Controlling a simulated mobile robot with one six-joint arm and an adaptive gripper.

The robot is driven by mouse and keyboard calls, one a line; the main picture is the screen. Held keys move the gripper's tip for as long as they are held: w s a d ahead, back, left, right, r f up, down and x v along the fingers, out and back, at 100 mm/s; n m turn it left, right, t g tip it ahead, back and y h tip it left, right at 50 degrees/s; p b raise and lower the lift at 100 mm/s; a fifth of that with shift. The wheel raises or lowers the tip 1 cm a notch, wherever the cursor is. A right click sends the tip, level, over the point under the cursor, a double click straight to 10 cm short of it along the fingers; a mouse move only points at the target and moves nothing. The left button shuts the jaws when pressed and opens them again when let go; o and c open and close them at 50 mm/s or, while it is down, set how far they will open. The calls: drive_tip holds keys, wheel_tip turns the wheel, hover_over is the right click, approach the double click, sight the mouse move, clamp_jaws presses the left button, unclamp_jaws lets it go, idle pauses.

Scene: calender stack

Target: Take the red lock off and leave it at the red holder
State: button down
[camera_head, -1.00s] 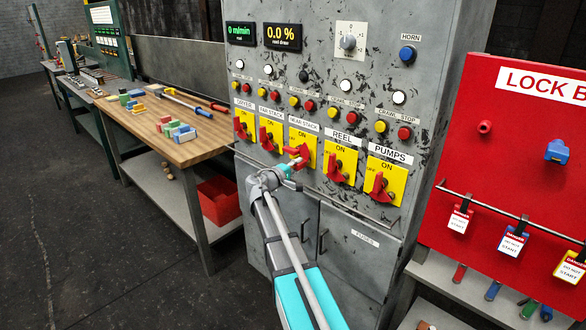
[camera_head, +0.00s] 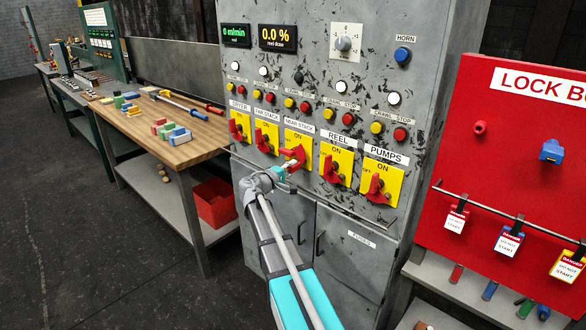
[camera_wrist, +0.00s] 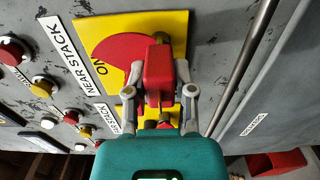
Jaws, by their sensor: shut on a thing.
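The red lock (camera_wrist: 158,68) is a small red block between the two fingertips of my gripper (camera_wrist: 159,78), which is shut on it. A brass-coloured part shows at its far end in the wrist view. The lock is right in front of the red handle (camera_wrist: 118,52) on the yellow NEAR STACK switch plate (camera_wrist: 172,25). I cannot tell whether its shackle still passes through the handle. In the head view my gripper (camera_head: 285,171) is at that switch and mostly covers the lock. A red round holder (camera_head: 480,128) sticks out at the upper left of the red lock board.
A blue lock (camera_head: 551,151) hangs on the lock board (camera_head: 460,165), right of the red holder. Tags hang from a rail (camera_head: 480,208) below. Other red-handled switches flank mine. A horizontal bar (camera_wrist: 240,70) runs along the panel close to my gripper. A workbench (camera_head: 200,151) stands left.

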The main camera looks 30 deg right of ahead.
drive_tip(key=shift+s+a, duration=0.1)
drive_tip(key=shift+a, duration=0.5)
drive_tip(key=shift+s+a, duration=0.25)
drive_tip(key=shift+a, duration=0.45)
drive_tip(key=shift+s+a, duration=0.2)
drive_tip(key=shift+a, duration=0.3)
wheel_tip(320, 180, up, 10)
drive_tip(key=p, duration=1)
drive_tip(key=shift+r, duration=0.1)
idle(0.3)
drive_tip(key=shift+s+a, duration=0.1)
